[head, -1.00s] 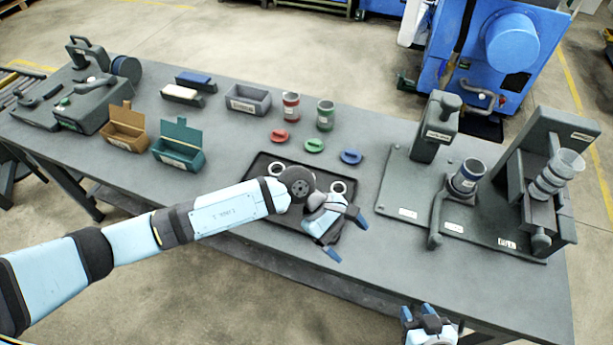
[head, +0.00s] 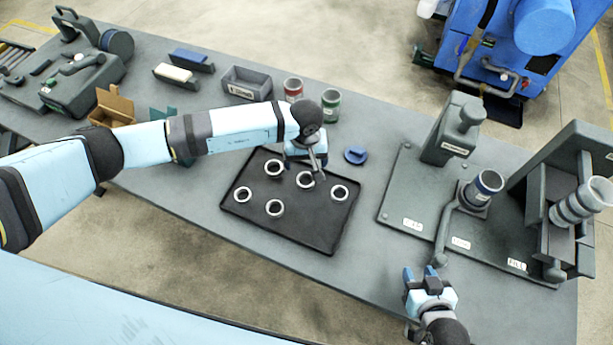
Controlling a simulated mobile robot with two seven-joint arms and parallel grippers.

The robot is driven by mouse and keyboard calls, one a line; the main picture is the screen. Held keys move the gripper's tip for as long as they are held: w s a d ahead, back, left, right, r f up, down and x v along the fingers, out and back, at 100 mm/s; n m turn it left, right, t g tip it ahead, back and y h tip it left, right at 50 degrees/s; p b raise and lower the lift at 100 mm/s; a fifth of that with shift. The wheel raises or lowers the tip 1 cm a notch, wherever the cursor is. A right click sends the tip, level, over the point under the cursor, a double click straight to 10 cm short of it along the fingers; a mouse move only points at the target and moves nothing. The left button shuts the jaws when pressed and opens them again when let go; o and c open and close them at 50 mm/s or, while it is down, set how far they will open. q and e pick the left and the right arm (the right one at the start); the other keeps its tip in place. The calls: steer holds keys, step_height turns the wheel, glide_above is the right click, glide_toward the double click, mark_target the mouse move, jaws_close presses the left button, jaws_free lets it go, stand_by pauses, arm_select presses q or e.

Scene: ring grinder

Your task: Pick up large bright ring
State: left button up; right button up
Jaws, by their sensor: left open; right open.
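Several bright metal rings lie on the black tray (head: 312,232): an upper left ring (head: 265,168), a middle ring (head: 299,183), a right ring (head: 333,193), a lower left ring (head: 236,195) and a lower ring (head: 268,209). They look close in size, so I cannot tell which is the large one. My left gripper (head: 311,167) is open, pointing down above the tray's back edge near the middle ring, which it partly overlaps in view. It holds nothing visible. My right gripper (head: 419,273) is open and empty near the table's front edge, right of the tray.
A fixture board (head: 398,196) with a lever and cylinders stands at right. A blue lidded piece (head: 356,155), a green-banded cup (head: 330,106), a red-banded cup (head: 293,90) and a grey bin (head: 245,84) stand behind the tray. The table in front of the tray is clear.

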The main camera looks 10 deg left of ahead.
mark_target(306, 183)
arm_select(q)
step_height(306, 183, down, 3)
steer(key=shift+s+f+b, duration=0.1)
steer(key=shift+f+b, duration=0.05)
steer(key=shift+b, duration=0.35)
arm_select(e)
steer(key=shift+s+a+f, duration=0.1)
steer(key=shift+s+f, duration=0.1)
steer(key=shift+f, duration=0.2)
arm_select(q)
steer(key=shift+f, duration=0.7)
arm_select(e)
steer(key=shift+w, duration=0.25)
arm_select(q)
step_height(306, 183, down, 5)
steer(key=shift+r+b, duration=0.1)
steer(key=shift+b, duration=0.9)
arm_select(e)
steer(key=shift+w+f, duration=0.2)
steer(key=shift+f, duration=0.55)
arm_select(q)
steer(key=shift+c, duration=0.3)
arm_select(e)
steer(key=shift+r, duration=0.1)
arm_select(q)
steer(key=shift+r, duration=0.1)
steer(key=c, duration=1)
